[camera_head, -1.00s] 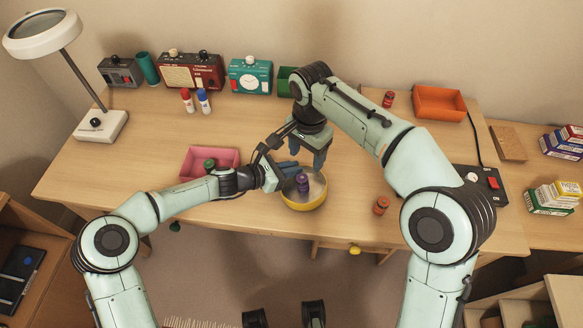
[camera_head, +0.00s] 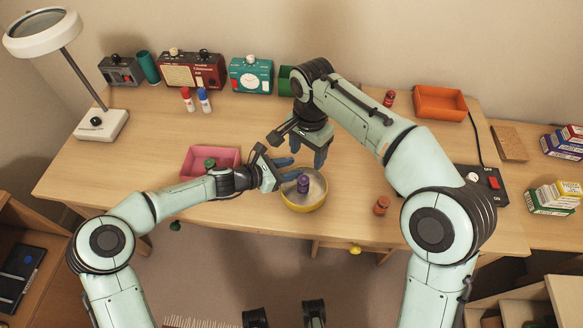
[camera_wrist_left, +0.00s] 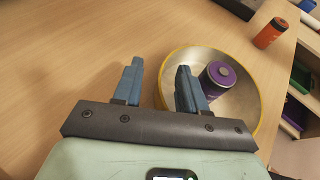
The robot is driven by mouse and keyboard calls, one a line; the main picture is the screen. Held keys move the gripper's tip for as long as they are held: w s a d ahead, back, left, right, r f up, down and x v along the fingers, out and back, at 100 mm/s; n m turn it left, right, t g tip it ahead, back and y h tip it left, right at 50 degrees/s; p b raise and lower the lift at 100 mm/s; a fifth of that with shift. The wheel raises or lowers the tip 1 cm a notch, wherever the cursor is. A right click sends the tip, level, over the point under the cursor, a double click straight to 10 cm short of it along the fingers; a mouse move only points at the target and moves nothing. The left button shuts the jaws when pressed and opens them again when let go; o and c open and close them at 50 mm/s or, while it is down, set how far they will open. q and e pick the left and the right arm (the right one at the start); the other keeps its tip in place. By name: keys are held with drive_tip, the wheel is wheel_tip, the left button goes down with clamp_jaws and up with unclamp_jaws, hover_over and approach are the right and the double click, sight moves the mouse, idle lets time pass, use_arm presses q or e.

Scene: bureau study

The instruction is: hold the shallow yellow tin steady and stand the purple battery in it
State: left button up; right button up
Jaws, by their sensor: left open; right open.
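The shallow yellow tin (camera_head: 304,207) sits near the table's front edge. The purple battery (camera_head: 303,184) stands in it, apparently upright; its purple top also shows in the left wrist view (camera_wrist_left: 221,72). My left gripper (camera_head: 286,168) is open at the tin's left side. In the left wrist view its fingers (camera_wrist_left: 158,85) are spread, one outside the tin's rim (camera_wrist_left: 168,60) and one over the inside, beside the battery. I cannot tell whether they touch the tin. My right gripper (camera_head: 307,152) is open and empty, above and behind the tin, clear of the battery.
A pink tray (camera_head: 195,160) with a green object lies left of the tin, under my left arm. A switch box (camera_head: 485,183) and an orange tray (camera_head: 440,104) are farther right. The table's middle left is clear.

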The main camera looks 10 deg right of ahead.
use_arm(q)
drive_tip(key=v, duration=1.1)
drive_tip(key=shift+a+f, duration=0.1)
drive_tip(key=shift+a, duration=0.05)
